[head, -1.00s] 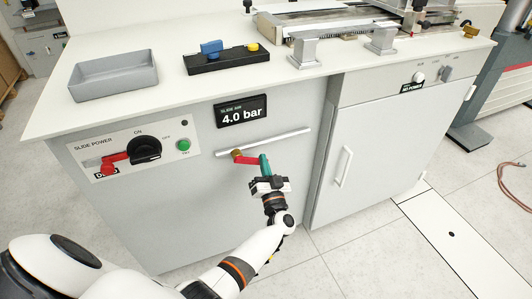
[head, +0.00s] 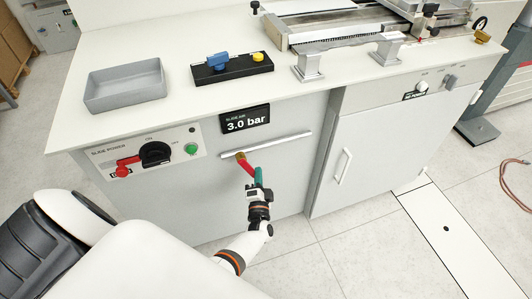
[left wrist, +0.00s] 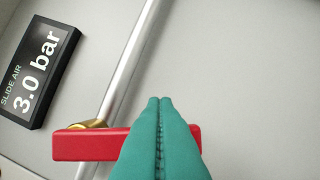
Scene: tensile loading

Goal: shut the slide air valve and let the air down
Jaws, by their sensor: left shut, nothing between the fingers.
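The slide air valve has a brass body (head: 240,156) on the thin pipe (head: 285,140) along the cabinet front. Its red lever (head: 248,167) slants down and right, at a steep angle to the pipe. The slide air display (head: 246,118) above it reads 3.0 bar, also legible in the left wrist view (left wrist: 38,72). My left gripper (head: 259,173) has green fingers pressed together with nothing between them. In the left wrist view the fingers (left wrist: 160,105) overlap the red lever (left wrist: 85,145) near its free end; contact cannot be told. My right gripper is out of view.
The slide power panel (head: 110,148), with a black rotary switch (head: 155,153) and green button (head: 190,149), is left of the valve. A grey tray (head: 125,104) and black block (head: 230,73) stand on the worktop. A white door (head: 365,165) with a handle is at right.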

